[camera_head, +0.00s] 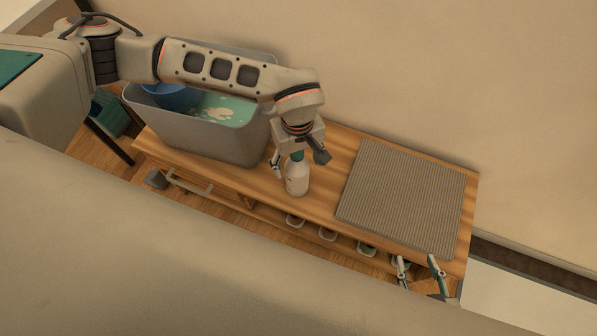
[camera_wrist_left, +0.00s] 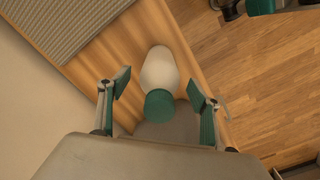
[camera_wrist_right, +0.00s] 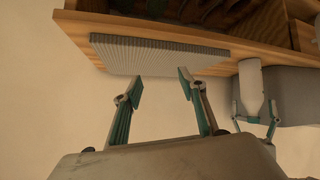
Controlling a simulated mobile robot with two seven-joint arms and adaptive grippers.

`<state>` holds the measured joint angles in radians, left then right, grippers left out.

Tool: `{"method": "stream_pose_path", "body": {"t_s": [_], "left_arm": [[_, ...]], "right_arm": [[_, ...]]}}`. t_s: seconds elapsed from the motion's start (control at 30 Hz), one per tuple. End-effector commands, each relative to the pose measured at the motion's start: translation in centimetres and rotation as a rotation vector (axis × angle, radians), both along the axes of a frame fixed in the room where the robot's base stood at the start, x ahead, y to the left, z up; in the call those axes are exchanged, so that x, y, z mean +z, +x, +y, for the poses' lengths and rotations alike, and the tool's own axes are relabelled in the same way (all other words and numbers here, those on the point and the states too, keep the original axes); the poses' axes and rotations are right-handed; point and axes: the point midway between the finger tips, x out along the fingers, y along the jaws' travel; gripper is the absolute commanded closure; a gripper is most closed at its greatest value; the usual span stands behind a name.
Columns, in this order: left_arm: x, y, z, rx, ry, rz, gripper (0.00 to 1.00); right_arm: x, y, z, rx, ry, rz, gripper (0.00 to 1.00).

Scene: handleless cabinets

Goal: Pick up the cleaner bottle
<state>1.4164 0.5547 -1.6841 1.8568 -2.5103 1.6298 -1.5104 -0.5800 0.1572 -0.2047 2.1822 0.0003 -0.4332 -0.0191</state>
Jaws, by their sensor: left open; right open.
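The cleaner bottle (camera_head: 297,180) is white with a green cap and stands upright on the wooden bench (camera_head: 325,172), beside the grey bin. My left gripper (camera_head: 298,168) is open above it, with a finger on either side of the bottle. In the left wrist view the bottle (camera_wrist_left: 159,75) lies between the open fingers (camera_wrist_left: 160,100), its green cap nearest the camera. I see no firm contact. My right gripper (camera_head: 418,262) is open and empty near the bench's front right corner. The right wrist view shows the bottle (camera_wrist_right: 251,85) and the left fingers around it.
A grey bin (camera_head: 210,135) holding a blue container (camera_head: 172,97) stands on the bench's left part. A ribbed grey mat (camera_head: 405,195) lies flat on the right part. Several small items sit on the shelf below. A wall runs behind.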

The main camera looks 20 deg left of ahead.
Motion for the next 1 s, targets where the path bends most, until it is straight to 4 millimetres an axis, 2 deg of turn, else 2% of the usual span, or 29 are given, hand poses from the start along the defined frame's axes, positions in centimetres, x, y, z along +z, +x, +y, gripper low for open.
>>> {"method": "stream_pose_path", "body": {"t_s": [0.03, 0.23, 0.4, 0.53, 0.7, 0.77, 0.8, 1.0], "left_arm": [[-1.2, -0.2, 0.1, 0.002, 0.000, 0.010, 0.36], [-4.2, 0.0, 0.3, 0.002, 0.000, 0.013, 0.36], [-4.5, 0.2, 0.3, 0.002, -0.001, 0.004, 0.36], [-4.3, 0.3, 0.3, 0.001, -0.001, 0.002, 0.36], [-4.3, 0.3, 0.3, 0.001, -0.001, 0.003, 0.80], [-4.3, 0.3, 0.3, 0.001, -0.001, 0.003, 0.80], [-4.3, 0.3, 0.3, 0.001, -0.001, 0.003, 0.84], [-4.3, 0.3, 0.3, 0.001, -0.001, 0.003, 0.84]], "right_arm": [[-0.3, -0.2, 0.1, 0.003, 0.002, 0.006, 0.59], [-0.4, 0.1, 0.5, 0.010, 0.008, 0.000, 0.59], [0.5, 1.0, 0.6, 0.009, 0.011, -0.022, 0.59], [0.6, 1.0, 0.6, 0.010, 0.012, -0.023, 0.59], [0.4, 0.8, 0.6, 0.010, 0.012, -0.019, 0.59], [0.3, 0.7, 0.6, 0.010, 0.011, -0.016, 0.59], [0.3, 0.6, 0.6, 0.009, 0.011, -0.015, 0.59], [0.2, 0.6, 0.5, 0.009, 0.011, -0.014, 0.59]]}}
